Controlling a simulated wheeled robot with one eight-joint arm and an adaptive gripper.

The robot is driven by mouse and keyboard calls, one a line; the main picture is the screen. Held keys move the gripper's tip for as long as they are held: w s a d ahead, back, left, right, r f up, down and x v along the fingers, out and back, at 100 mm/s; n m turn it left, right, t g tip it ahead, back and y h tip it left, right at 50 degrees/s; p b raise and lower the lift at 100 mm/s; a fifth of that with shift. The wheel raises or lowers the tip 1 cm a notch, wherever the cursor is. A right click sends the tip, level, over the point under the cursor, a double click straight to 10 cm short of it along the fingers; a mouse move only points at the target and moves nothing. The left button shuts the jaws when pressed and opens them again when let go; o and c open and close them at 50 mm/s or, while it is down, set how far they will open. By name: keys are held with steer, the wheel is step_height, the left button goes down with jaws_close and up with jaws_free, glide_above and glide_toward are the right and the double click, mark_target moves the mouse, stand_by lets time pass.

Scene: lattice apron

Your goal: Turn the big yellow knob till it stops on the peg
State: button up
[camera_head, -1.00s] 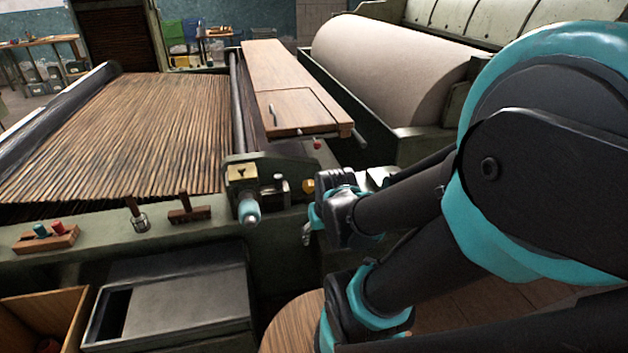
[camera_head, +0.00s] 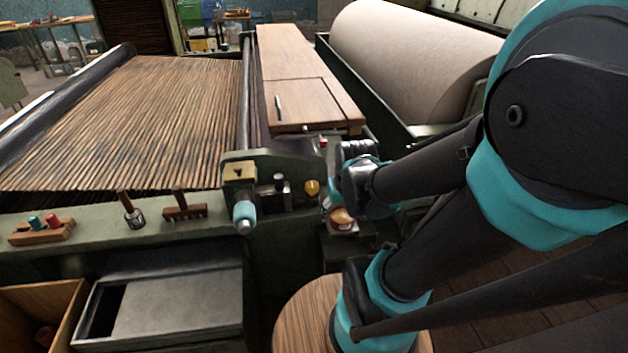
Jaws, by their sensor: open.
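A yellow knob (camera_head: 312,187) sits on the green end frame of the machine, right of a small dark block. It is partly in shadow, and I cannot make out a stop peg beside it. My gripper (camera_head: 329,204) is just right of the knob and slightly lower in the picture, seemingly apart from it. My own wrist hides most of its fingers. The gripper is open, and I see nothing held in it.
A small orange-topped item (camera_head: 342,219) is close below my wrist. A round wooden top (camera_head: 303,310) is below. A wooden board (camera_head: 300,103) lies behind.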

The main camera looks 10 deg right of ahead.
mark_target(312, 184)
steer(key=w+a+r+n+g, duration=0.2)
steer(key=w+r+n, duration=0.3)
steer(key=w, duration=0.5)
steer(key=w+a+r+n+g, duration=0.2)
steer(key=w+r, duration=0.6)
steer(key=w, duration=0.2)
steer(key=shift+n, duration=0.3)
step_height(312, 184, down, 17)
steer(key=shift+f, duration=0.2)
steer(key=shift+c, duration=0.5)
steer(key=c, duration=1.1)
steer(key=shift+o, duration=0.2)
